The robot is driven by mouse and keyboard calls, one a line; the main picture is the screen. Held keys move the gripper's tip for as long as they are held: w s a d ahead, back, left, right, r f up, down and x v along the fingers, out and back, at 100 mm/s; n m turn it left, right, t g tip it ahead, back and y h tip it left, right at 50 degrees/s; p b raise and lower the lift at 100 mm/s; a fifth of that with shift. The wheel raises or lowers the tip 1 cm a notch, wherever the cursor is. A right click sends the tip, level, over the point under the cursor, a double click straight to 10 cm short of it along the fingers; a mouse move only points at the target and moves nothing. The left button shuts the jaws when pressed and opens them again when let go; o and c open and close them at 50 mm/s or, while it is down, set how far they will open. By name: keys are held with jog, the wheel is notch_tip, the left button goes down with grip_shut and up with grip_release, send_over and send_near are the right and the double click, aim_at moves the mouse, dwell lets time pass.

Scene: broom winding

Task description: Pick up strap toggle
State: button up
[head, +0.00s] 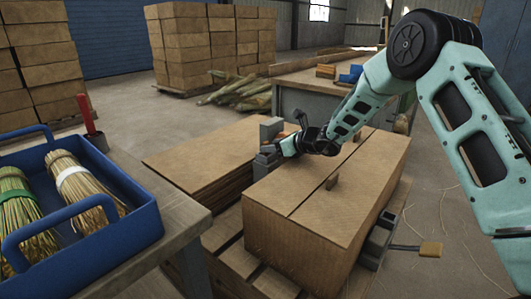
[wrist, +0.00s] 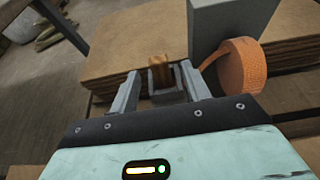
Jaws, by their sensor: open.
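In the wrist view, a small brown block (wrist: 161,70), which looks like the strap toggle, sits in a grey U-shaped holder (wrist: 167,92). My gripper (wrist: 160,75) is open, with one finger on each side of the block. I cannot tell whether the fingers touch it. In the head view, my gripper (head: 268,154) is at the far left edge of the large cardboard box (head: 320,220), and the block there is hidden. Another tan toggle-like piece (head: 431,249) sticks out on a rod from a grey device at the box's right side.
An orange roll (wrist: 240,66) and a grey block (wrist: 232,22) stand close to the right finger. Flat cardboard (head: 200,155) lies left of the box. A blue tray (head: 130,215) with straw bundles is at the left.

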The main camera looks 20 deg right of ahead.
jog(key=shift+x, duration=1.1)
grip_shut()
